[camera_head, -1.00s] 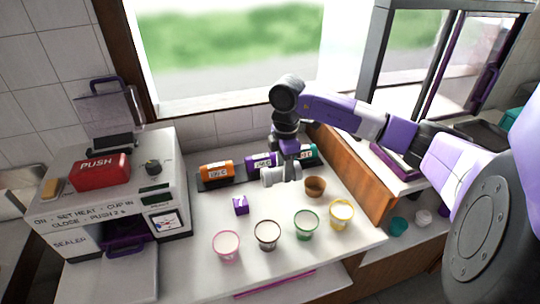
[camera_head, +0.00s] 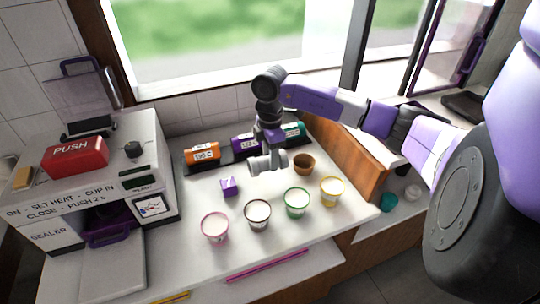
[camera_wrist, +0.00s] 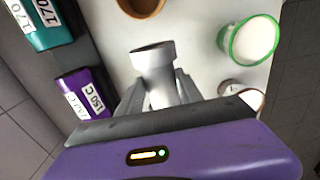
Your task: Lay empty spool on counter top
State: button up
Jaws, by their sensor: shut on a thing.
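The empty spool (camera_head: 268,162) is a pale grey-white piece with wide flanged ends and a narrower middle. It also shows in the wrist view (camera_wrist: 153,62), between the two grey fingers. My gripper (camera_head: 270,150) points down over the white counter top (camera_head: 190,204) and is shut on the spool. In the wrist view my gripper (camera_wrist: 158,97) has its fingers on either side of the spool's lower part. The spool lies roughly sideways in the head view. Whether it touches the counter cannot be told.
A brown cup (camera_head: 303,165) stands right of the spool. Yellow (camera_head: 332,191), green (camera_head: 296,202), brown-rimmed (camera_head: 257,214) and pink (camera_head: 214,228) cups line the front. A purple cube (camera_head: 228,187) sits left. Labelled rolls (camera_head: 203,153) stand behind. The sealer (camera_head: 90,175) is far left.

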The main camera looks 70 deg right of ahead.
jog(key=shift+f+b, duration=1.25)
jog(key=shift+f, duration=1)
jog(key=o, duration=2.1)
jog(key=shift+o, duration=0.2)
jog(key=shift+r, duration=0.15)
jog(key=shift+r+p, duration=0.35)
jog(key=shift+p, duration=0.05)
jog(key=shift+r+p, duration=0.65)
jog(key=shift+r, duration=0.25)
jog(key=shift+r+p, duration=2.45)
jog(key=shift+r, duration=0.95)
